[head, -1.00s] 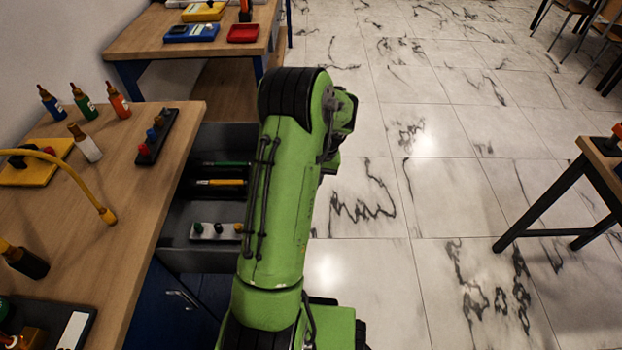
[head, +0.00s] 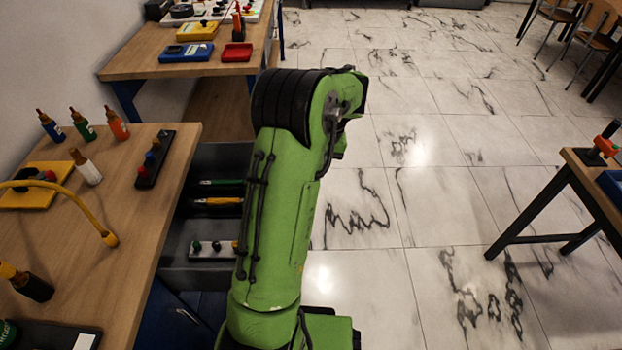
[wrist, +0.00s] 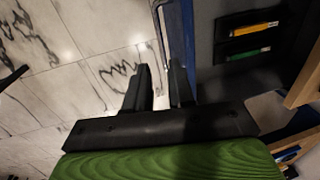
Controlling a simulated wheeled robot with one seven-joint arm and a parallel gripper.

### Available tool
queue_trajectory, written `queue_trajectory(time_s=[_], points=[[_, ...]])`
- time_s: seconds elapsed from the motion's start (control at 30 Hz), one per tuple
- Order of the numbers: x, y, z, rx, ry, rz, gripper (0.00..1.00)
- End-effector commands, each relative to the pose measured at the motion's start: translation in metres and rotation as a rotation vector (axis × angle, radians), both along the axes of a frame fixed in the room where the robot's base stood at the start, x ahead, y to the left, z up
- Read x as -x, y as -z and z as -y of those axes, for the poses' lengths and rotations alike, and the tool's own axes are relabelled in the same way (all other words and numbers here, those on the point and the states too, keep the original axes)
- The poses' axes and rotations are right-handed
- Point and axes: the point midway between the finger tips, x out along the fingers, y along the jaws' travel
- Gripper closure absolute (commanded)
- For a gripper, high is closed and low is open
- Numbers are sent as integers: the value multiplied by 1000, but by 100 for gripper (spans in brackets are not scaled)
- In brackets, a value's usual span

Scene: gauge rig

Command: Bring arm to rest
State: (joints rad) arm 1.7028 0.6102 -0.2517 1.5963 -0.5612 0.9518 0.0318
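My green arm (head: 283,200) rises through the middle of the head view, with its black-ringed joint at the top. It hides my gripper in that view. The wrist view shows my gripper (wrist: 160,82) with two black fingers a gap apart and nothing between them. The fingers stand over the marble floor, just beside the blue front edge of the open drawer (wrist: 190,45).
The open drawer (head: 200,170) juts from the left workbench (head: 130,215) and holds a green and a yellow tool. Bottles (head: 88,168) and a yellow cable (head: 75,188) are on the bench. A back table (head: 140,68) stands beyond.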

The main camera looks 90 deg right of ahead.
Motion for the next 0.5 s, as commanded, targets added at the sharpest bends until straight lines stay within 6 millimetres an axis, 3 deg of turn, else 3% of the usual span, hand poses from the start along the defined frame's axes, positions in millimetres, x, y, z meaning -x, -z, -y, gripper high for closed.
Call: queue_trajectory(time_s=[0.03,0.17,0.5], points=[[2,-14,0,2,1,-1,77],[5,-29,0,0,1,0,77],[6,-31,0,-2,0,0,77]])
